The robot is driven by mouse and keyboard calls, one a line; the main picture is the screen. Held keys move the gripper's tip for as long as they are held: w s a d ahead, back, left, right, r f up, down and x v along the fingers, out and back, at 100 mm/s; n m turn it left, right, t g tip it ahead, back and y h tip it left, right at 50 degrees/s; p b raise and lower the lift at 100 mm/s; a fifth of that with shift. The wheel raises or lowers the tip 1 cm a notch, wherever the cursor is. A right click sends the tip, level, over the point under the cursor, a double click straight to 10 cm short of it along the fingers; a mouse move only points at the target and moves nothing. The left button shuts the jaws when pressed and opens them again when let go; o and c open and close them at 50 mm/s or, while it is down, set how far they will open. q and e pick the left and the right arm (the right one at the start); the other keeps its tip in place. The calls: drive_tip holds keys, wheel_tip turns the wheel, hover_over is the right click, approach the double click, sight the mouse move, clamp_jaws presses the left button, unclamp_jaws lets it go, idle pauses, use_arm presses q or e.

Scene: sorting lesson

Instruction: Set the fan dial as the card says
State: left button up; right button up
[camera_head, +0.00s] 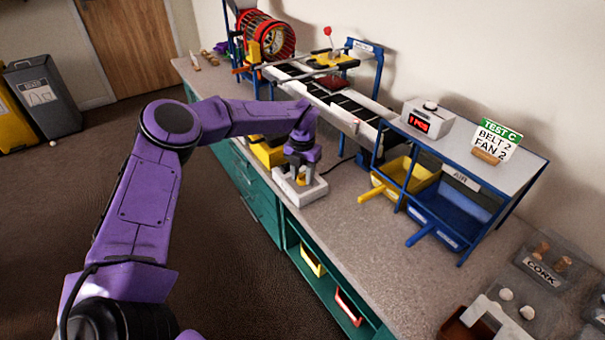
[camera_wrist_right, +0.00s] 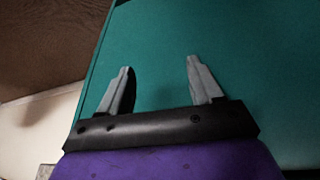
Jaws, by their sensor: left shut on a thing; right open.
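The card (camera_head: 493,141) reads "TEST C, BELT 2, FAN 2" and stands in a wooden holder on the raised shelf at the right. My left gripper (camera_head: 299,174) points down over a pale control box (camera_head: 311,192) near the front edge of the bench. It is shut on what looks like the fan dial on top of that box; the gripper hides the dial and its setting. My right gripper (camera_wrist_right: 158,64) is open and empty in the right wrist view, in front of a teal surface (camera_wrist_right: 240,50).
A conveyor belt (camera_head: 345,104) runs behind the control box toward a red drum (camera_head: 268,38). A white unit with a red display (camera_head: 418,123) sits on the shelf. Below are yellow (camera_head: 378,190) and blue (camera_head: 445,223) bins by the "AIR" label. Cork trays (camera_head: 545,268) lie right.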

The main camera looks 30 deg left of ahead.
sight(303, 174)
use_arm(q)
drive_tip(key=o, duration=1.1)
drive_tip(key=shift+c, duration=0.2)
drive_tip(key=shift+r, duration=0.1)
wheel_tip(303, 174, up, 10)
drive_tip(key=shift+r+b, duration=0.2)
drive_tip(key=shift+b, duration=0.1)
drive_tip(key=shift+d, duration=0.1)
